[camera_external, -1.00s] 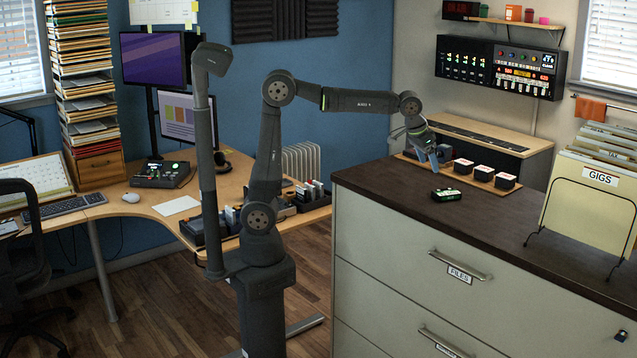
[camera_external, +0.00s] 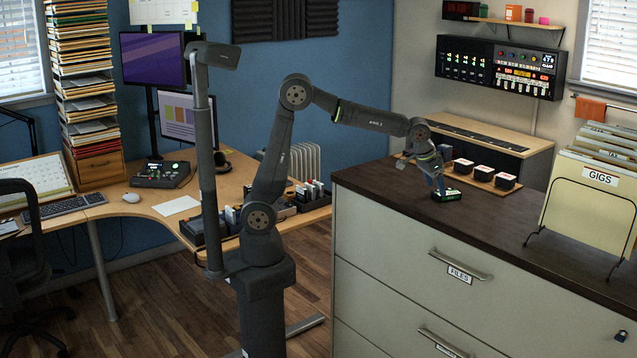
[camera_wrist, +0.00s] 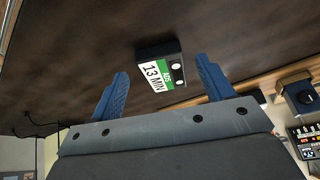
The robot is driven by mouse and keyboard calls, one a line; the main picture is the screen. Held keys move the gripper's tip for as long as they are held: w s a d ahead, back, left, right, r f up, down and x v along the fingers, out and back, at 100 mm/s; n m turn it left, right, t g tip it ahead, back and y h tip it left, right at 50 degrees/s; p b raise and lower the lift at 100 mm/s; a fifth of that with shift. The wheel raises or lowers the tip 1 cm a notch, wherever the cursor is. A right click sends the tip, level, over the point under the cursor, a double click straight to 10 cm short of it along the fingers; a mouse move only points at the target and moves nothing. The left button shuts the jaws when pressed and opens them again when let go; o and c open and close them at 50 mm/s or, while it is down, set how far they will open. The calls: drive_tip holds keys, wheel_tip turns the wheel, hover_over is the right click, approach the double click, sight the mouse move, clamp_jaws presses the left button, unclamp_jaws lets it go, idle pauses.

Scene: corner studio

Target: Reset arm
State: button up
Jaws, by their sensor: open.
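My gripper (camera_external: 438,186) is low over the dark top of the filing cabinet (camera_external: 385,190). It is at the small black box with a green-edged label (camera_external: 452,196), which its fingers partly hide in the external view. In the wrist view the two blue fingers of my gripper (camera_wrist: 161,67) are spread apart with nothing between them. The black box (camera_wrist: 172,47) lies beyond the fingertips, and its white and green label reads "13 MIN". Whether a fingertip touches the box I cannot tell.
A wooden tray (camera_external: 507,190) with several black-and-white blocks stands behind the box. A wire rack of folders labelled GIGS (camera_external: 588,205) stands at the right of the cabinet top. The front middle of the top is clear.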

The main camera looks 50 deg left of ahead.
drive_tip(key=shift+x, duration=1.05)
drive_tip(key=shift+w, duration=0.1)
drive_tip(key=shift+r, duration=1.8)
drive_tip(key=shift+f, duration=0.1)
